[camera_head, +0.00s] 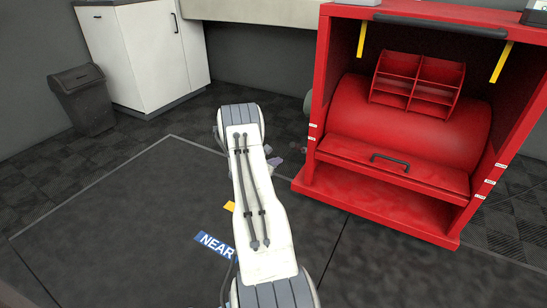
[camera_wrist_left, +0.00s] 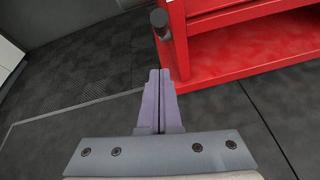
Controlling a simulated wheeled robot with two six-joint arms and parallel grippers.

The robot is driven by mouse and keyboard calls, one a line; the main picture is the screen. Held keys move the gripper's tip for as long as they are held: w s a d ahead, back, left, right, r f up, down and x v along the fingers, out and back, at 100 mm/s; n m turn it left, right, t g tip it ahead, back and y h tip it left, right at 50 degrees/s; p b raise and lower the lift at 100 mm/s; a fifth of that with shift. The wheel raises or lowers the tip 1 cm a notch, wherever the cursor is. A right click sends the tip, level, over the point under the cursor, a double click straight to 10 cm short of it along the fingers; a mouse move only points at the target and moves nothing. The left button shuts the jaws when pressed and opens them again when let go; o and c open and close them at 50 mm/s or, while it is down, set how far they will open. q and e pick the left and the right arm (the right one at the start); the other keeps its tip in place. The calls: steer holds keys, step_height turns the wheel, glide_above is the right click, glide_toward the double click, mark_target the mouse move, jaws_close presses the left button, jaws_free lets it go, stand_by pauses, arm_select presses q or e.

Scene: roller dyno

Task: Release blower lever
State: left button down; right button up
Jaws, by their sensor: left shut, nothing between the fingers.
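A dark cylindrical knob (camera_wrist_left: 159,22), perhaps the grip of the blower lever, shows beside the red cabinet (camera_wrist_left: 240,62) in the left wrist view. My left gripper (camera_wrist_left: 160,76) has its two lilac fingers pressed together, with nothing between them. The fingertips point toward the knob, with a gap between them in the picture. In the head view the left gripper (camera_head: 276,163) is mostly hidden behind my white arm, just left of the red cabinet (camera_head: 380,213). The lever cannot be made out clearly there. My right gripper is in neither view.
The cabinet holds a red drum (camera_head: 350,110), a divided red rack (camera_head: 418,80) and a front panel with a dark handle (camera_head: 390,160). A white cupboard (camera_head: 140,50) and dark bin (camera_head: 85,100) stand at back left. A blue NEAR label (camera_head: 214,245) marks the open floor.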

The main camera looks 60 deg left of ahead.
arm_select(q)
steer(key=shift+p+v, duration=0.4)
steer(key=shift+v, duration=1.3)
steer(key=shift+r, duration=0.1)
